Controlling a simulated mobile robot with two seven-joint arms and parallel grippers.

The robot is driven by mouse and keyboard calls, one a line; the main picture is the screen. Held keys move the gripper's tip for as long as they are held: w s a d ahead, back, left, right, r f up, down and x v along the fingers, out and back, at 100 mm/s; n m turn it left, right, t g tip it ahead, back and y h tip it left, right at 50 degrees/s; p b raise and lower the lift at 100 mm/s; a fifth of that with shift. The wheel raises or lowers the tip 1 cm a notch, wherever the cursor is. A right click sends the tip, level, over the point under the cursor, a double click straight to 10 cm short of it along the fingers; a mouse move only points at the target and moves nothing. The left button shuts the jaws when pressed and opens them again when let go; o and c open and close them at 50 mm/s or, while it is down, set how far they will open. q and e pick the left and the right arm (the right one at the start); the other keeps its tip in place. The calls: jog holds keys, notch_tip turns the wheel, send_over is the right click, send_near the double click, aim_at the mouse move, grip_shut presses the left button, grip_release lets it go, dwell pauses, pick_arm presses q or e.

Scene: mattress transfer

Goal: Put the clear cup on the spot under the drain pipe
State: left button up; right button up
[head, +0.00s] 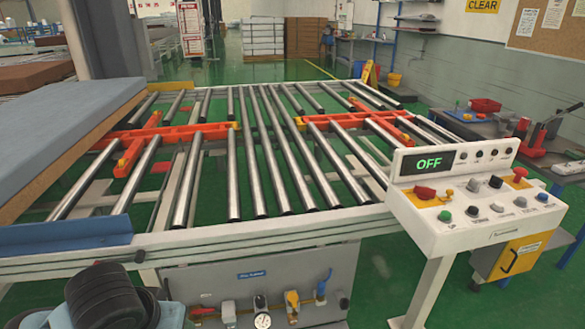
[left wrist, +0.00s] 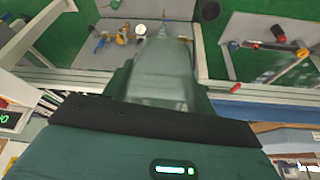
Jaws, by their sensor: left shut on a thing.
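In the left wrist view, a translucent, greenish, tapered shape, which looks like the clear cup (left wrist: 160,68), sits between the dark fingers of my left gripper (left wrist: 162,95). The left gripper is shut on it; the exact contact is hard to see. Beyond the cup is a grey panel (left wrist: 215,8) with valves and a gauge. In the head view, the grey panel (head: 210,285) stands below the roller table's front edge. I cannot clearly make out the drain pipe or the spot under it.
The roller table (head: 190,240) fills the middle, with a mattress (head: 60,125) at its left. A white control console (head: 435,228) reading OFF stands at the right front. A gauge (head: 262,320) and several valves line the panel. Green floor lies right of the panel.

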pick_arm(q)
jog(key=s+f, duration=0.3)
jog(key=f, duration=1.1)
jog(key=shift+s, duration=0.35)
